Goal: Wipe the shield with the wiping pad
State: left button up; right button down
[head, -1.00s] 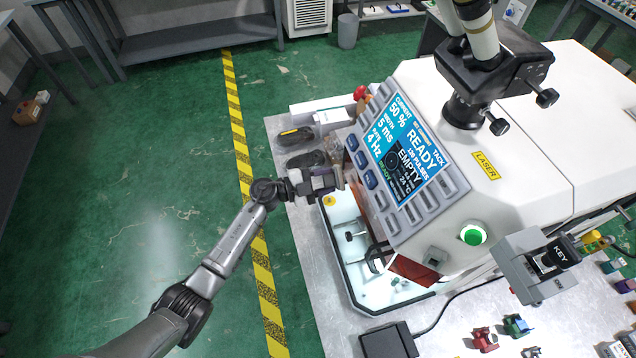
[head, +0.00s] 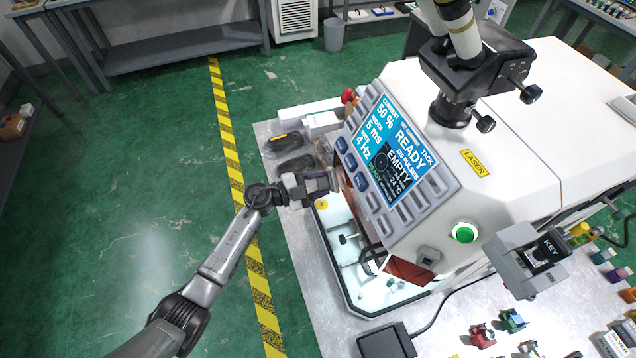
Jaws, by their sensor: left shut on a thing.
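My left gripper (head: 328,183) is at the left side of the white laser machine (head: 520,160), level with the gap under its control panel. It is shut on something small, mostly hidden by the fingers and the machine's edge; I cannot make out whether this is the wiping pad. A dark red, see-through panel (head: 408,270), which may be the shield, hangs at the machine's front opening below the panel. Whether the held thing touches any surface cannot be told. My right gripper is not in view.
The control panel (head: 395,155) overhangs close to my left gripper. A white tray (head: 352,270) lies under the machine opening. Dark coiled items (head: 288,143) and a white box (head: 320,122) stand behind the gripper. A black box (head: 388,342) and small coloured parts (head: 482,335) occupy the front of the bench.

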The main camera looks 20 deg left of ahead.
pick_arm(q)
jog(key=shift+x, duration=0.8)
jog(key=shift+s+d+r+p, duration=0.2)
jog(key=shift+s+d+p, duration=0.45)
jog(key=shift+p, duration=0.35)
jog(key=shift+s+d+p, duration=0.3)
jog(key=shift+s+p, duration=0.25)
jog(key=shift+s+d+f, duration=0.15)
jog(key=shift+s+d, duration=0.1)
jog(key=shift+s, duration=0.1)
